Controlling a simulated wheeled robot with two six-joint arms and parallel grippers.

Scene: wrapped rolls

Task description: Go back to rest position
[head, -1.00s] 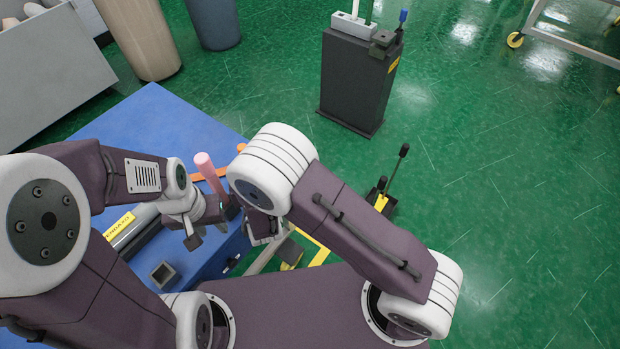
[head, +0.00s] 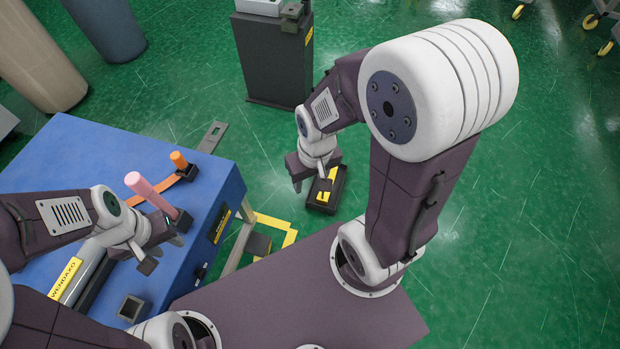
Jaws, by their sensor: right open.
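My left gripper (head: 161,254) hangs over the blue table at the left, its two fingertips apart and nothing seen between them. A pink roll (head: 150,191) stands tilted in the picture just behind it, its lower end at a small black block; I cannot tell whether the gripper touches that block. My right gripper (head: 312,181) is open and empty, pointing down in front of my base, over or near a black and yellow object (head: 327,197). Its arm is bent high at the right.
A dark cabinet (head: 270,60) stands behind. Large rolls (head: 40,55) stand at the back left.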

